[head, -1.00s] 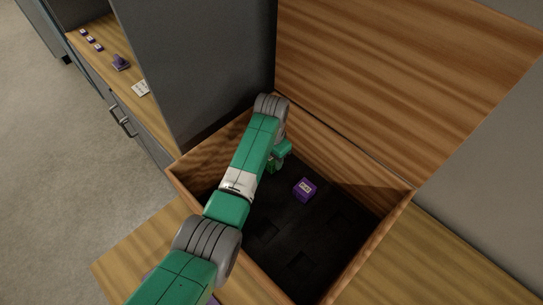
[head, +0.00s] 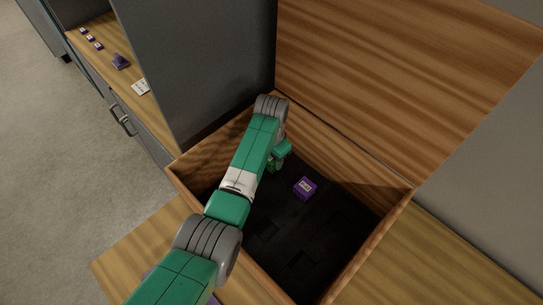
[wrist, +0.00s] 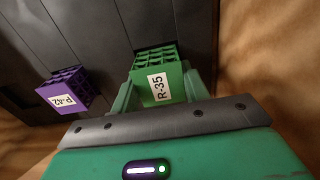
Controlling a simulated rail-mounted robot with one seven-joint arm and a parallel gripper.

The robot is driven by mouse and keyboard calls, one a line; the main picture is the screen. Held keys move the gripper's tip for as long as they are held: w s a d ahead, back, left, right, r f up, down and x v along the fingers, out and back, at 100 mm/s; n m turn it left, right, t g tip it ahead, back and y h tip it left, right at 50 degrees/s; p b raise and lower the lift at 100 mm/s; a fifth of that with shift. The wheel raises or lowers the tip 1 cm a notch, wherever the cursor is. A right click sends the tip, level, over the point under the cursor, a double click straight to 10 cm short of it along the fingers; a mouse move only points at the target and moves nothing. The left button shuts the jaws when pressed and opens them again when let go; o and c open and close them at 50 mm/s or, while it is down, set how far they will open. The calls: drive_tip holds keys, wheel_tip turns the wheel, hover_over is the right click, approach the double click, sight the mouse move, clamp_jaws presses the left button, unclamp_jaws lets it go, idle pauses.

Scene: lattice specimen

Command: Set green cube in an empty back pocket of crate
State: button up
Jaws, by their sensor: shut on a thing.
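The green cube (wrist: 157,84), a lattice block labelled R-35, is between the fingers of my gripper (wrist: 162,95) in the wrist view. My gripper is shut on it. In the head view my gripper (head: 277,160) is down inside the wooden crate (head: 340,158), near its back wall at the left. The cube is mostly hidden there by my arm. In the wrist view the cube's far end is at the black pocketed floor (wrist: 185,25); I cannot tell how deep it sits in a pocket.
A purple cube (head: 305,188) labelled P-42 stands in the crate, right of my gripper; it also shows in the wrist view (wrist: 66,90). Dark empty pockets (head: 301,261) show nearer the front. The raised wooden lid (head: 400,80) stands behind the crate.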

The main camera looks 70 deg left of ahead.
drive_tip(key=shift+f+b, duration=0.4)
drive_tip(key=shift+f, duration=0.2)
idle(0.5)
drive_tip(key=o, duration=1.5)
drive_tip(key=shift+c, duration=0.2)
wheel_tip(320, 180, up, 5)
drive_tip(key=p, duration=0.5)
drive_tip(key=shift+r, duration=0.1)
